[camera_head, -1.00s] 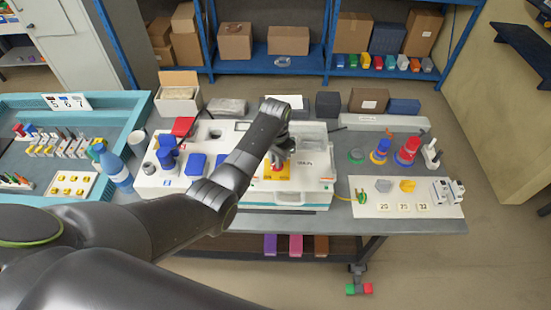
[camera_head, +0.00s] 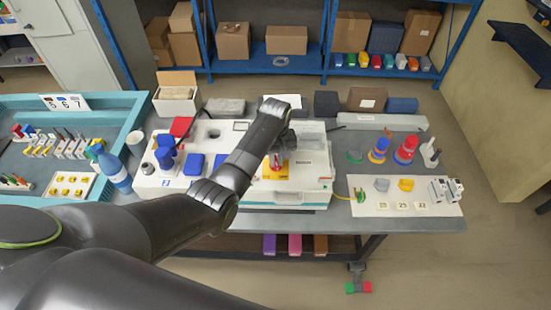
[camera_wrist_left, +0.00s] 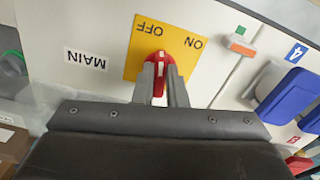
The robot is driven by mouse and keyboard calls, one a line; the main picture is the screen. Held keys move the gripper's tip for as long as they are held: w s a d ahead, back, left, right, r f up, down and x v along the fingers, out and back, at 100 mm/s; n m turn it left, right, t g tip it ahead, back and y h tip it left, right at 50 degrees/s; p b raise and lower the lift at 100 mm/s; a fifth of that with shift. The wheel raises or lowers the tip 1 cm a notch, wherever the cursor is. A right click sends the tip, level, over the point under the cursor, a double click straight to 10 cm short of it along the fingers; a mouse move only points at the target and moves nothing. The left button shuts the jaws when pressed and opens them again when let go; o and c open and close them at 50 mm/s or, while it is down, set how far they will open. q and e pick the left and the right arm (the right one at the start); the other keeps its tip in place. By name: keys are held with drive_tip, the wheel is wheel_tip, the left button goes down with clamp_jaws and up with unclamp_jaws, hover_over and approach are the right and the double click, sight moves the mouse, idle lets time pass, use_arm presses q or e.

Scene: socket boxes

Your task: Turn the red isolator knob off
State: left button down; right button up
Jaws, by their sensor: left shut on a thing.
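The red isolator knob (camera_wrist_left: 160,68) sits on a yellow plate (camera_wrist_left: 188,62) marked OFF and ON in the left wrist view. My left gripper (camera_wrist_left: 160,82) is shut on the knob, one finger on each side of it. The white marker line on the knob points roughly toward the top of that view, near the OFF lettering. In the head view the yellow plate (camera_head: 268,173) is on the white box (camera_head: 310,175), and my left gripper (camera_head: 278,158) is over it, hiding part of the knob. My right gripper does not show.
Blue socket covers (camera_head: 194,164) stand left of the plate. A blue bottle (camera_head: 115,172) is further left, by a teal tray (camera_head: 22,102). Blue and red plugs (camera_head: 405,149) stand at the right, behind a white panel (camera_head: 400,209). A MAIN label (camera_wrist_left: 85,59) is beside the plate.

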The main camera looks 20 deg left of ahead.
use_arm(q)
drive_tip(key=n, duration=0.6)
drive_tip(key=shift+w+d, duration=0.1)
drive_tip(key=shift+w, duration=0.1)
drive_tip(key=shift+n, duration=0.3)
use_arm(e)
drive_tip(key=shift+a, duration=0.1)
use_arm(q)
drive_tip(key=c, duration=1.5)
unclamp_jaws()
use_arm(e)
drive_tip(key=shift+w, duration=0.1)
use_arm(q)
drive_tip(key=shift+o, duration=0.2)
